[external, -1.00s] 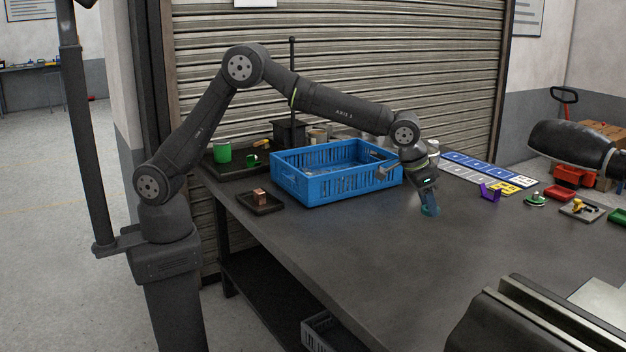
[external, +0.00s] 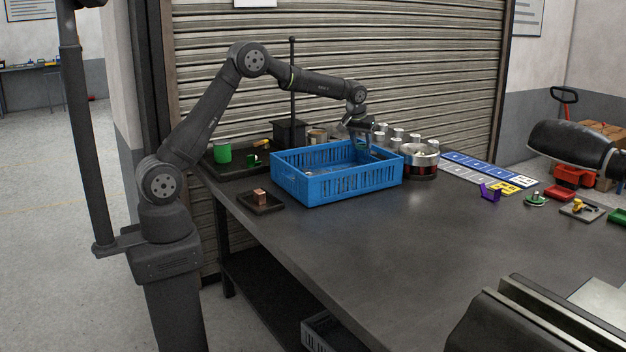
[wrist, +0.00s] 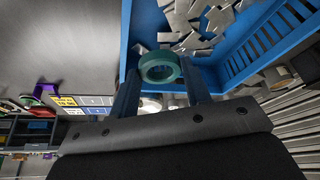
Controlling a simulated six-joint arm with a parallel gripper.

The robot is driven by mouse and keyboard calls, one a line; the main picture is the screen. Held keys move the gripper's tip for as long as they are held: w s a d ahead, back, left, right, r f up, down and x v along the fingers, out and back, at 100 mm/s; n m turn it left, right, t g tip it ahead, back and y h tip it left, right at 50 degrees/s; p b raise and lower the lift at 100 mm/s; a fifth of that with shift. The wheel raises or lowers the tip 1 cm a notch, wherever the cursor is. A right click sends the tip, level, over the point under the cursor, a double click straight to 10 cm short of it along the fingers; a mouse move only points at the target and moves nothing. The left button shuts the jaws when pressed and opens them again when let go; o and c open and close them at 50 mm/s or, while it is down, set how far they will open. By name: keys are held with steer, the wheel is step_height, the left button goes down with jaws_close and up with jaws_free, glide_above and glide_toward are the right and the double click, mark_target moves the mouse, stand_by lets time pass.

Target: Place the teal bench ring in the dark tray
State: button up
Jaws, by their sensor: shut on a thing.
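The teal bench ring (wrist: 160,57) is held between the two fingertips of my gripper (wrist: 160,75) in the wrist view. My gripper (external: 361,138) is shut on it and hangs over the back right part of the blue crate (external: 330,190) in the external view. The ring is small and partly hidden there. A small dark tray (external: 272,207) stands left of the crate with a copper block (external: 260,196) on it. A larger dark tray (external: 222,172) lies farther back on the left, with a green cup (external: 223,153) and other small items.
The crate (wrist: 228,60) holds many loose metal pieces (wrist: 203,22). A round, dark and red device (external: 421,165) and several metal cylinders stand right of it. A purple part (external: 489,191) and small coloured trays lie farther right.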

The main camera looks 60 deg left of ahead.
steer(key=s+a+n+y, duration=0.1)
steer(key=s+a+n, duration=0.1)
steer(key=a, duration=0.8)
steer(key=s+a+n, duration=0.1)
steer(key=a+n, duration=0.1)
steer(key=a, duration=0.7)
steer(key=n+g+y, duration=0.1)
steer(key=n+g, duration=0.1)
steer(key=n, duration=0.2)
glide_above(268, 158)
steer(key=d, duration=0.2)
steer(key=f, duration=1.2)
steer(key=shift+s+a, duration=0.25)
steer(key=shift+s, duration=0.1)
steer(key=shift+f, duration=1.95)
steer(key=shift+f, duration=0.1)
steer(key=o, duration=0.6)
steer(key=shift+f, duration=0.1)
steer(key=o, duration=0.4)
steer(key=shift+o, duration=0.2)
